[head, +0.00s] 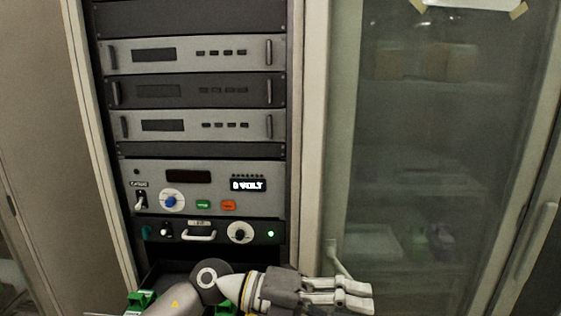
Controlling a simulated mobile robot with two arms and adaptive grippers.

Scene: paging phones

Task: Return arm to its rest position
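My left arm comes in at the bottom, low in front of the rack, with its gripper (357,296) pointing right. Two pale fingers lie close together at the bottom edge of the picture. I cannot tell whether they are open or shut, and I see nothing held between them. The gripper is in front of the rack's right post and the cabinet's lower left part, apart from the panel controls. My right gripper is not in view.
A glass-door cabinet (430,130) stands right.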

